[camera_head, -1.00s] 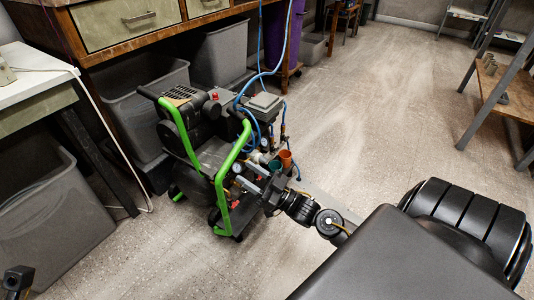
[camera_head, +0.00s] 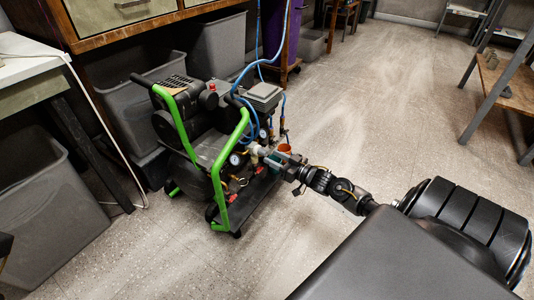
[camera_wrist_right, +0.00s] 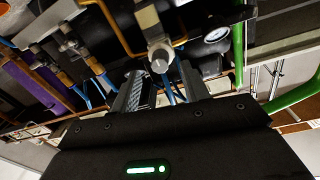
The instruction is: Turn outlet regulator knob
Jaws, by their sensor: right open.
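The air compressor (camera_head: 205,140) has a green tube frame and stands on the floor, with gauges and fittings on its right side. In the right wrist view a round silver regulator knob (camera_wrist_right: 161,60) on a metal body faces me, just beyond and between the fingertips. A white dial gauge (camera_wrist_right: 216,35) is to its right. My right gripper (camera_head: 272,163) is open at the fittings side of the compressor; its two fingers also show in the wrist view (camera_wrist_right: 166,88). Contact with the knob cannot be made out. In the head view the knob is hard to tell from nearby fittings.
An orange cup-like part (camera_head: 285,149) is close above my right gripper. Blue hoses (camera_head: 262,68) rise from the compressor. Green frame bars (camera_head: 228,155) stand left of the gripper. Grey bins (camera_head: 222,50) are behind; open floor (camera_head: 380,110) lies to the right.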

